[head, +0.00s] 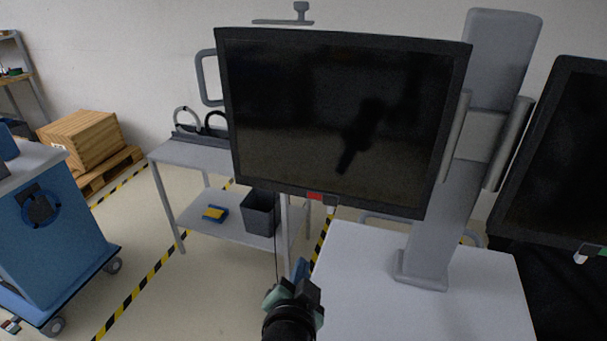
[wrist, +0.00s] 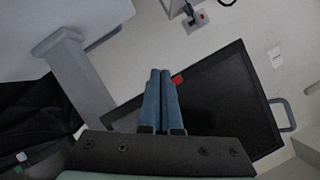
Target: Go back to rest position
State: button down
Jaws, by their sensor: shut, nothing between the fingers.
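My gripper shows in the wrist view with its two blue fingers (wrist: 161,100) pressed together and nothing between them. In the head view my gripper (head: 303,270) is at the bottom middle, in front of the white table's left edge and below the large dark monitor (head: 340,120). The monitor also shows in the wrist view (wrist: 225,105), beyond the fingers, with a red mark at its edge. I cannot tell how far the fingers are from it.
A white table (head: 450,315) bears a grey column (head: 440,225). A second dark screen (head: 560,150) stands at the right. A grey shelf cart (head: 185,153) with a dark bin (head: 260,213) stands behind. A blue cart (head: 75,235) and wooden crate (head: 82,140) are left. Floor between the carts is clear.

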notch_tip(320, 180, up, 26)
jog(key=s+r+n+t+b, duration=0.1)
jog(key=s+n+t+b, duration=0.15)
jog(key=n+t, duration=0.4)
jog(key=s+r+n+t+y+b, duration=0.1)
jog(key=s+r+n+t+b, duration=0.1)
jog(key=s+r+t, duration=0.5)
jog(key=s+r, duration=0.4)
jog(key=r, duration=0.4)
jog(key=shift+s+d, duration=0.15)
jog(key=shift+s, duration=0.25)
jog(key=shift+r, duration=0.1)
